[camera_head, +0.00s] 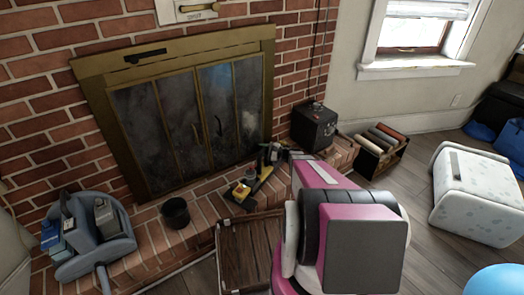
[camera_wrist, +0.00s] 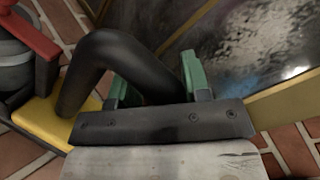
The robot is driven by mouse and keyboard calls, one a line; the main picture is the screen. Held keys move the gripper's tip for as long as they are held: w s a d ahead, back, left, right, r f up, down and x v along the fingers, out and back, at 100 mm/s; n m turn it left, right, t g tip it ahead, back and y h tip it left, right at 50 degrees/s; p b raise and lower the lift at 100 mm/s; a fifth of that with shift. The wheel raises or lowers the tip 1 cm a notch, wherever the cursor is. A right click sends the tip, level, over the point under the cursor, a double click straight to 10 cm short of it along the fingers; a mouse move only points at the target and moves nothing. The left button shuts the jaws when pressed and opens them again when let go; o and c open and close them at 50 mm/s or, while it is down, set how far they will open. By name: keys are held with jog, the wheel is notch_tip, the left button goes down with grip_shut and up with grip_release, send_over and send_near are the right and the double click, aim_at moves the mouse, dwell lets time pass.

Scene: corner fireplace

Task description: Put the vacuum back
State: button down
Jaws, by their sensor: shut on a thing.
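The vacuum (camera_head: 262,172) is a small yellow and black thing standing on the brick hearth in front of the fireplace. In the wrist view its black curved handle (camera_wrist: 95,50) arches up close to me, with a yellow base (camera_wrist: 42,120) and a red part (camera_wrist: 30,32) at the left. My gripper (camera_wrist: 155,88) has green fingers on either side of the black handle and is shut on it. In the head view my gripper (camera_head: 277,154) is at the vacuum's upper right, small and partly hidden by my arm.
A dark cup (camera_head: 175,212) and a grey-blue caddy (camera_head: 118,248) stand left on the hearth. A wooden box (camera_head: 232,262) is in front. A black box (camera_head: 313,127), a crate of rolls (camera_head: 373,160) and a white speckled hamper (camera_head: 475,200) are right. Bare floor (camera_head: 415,180) lies between crate and hamper.

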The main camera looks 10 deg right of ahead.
jog(key=shift+f, duration=0.35)
jog(key=c, duration=0.7)
grip_release()
jog(key=shift+o, duration=1)
jog(key=shift+f, duration=0.1)
jog(key=v, duration=1.1)
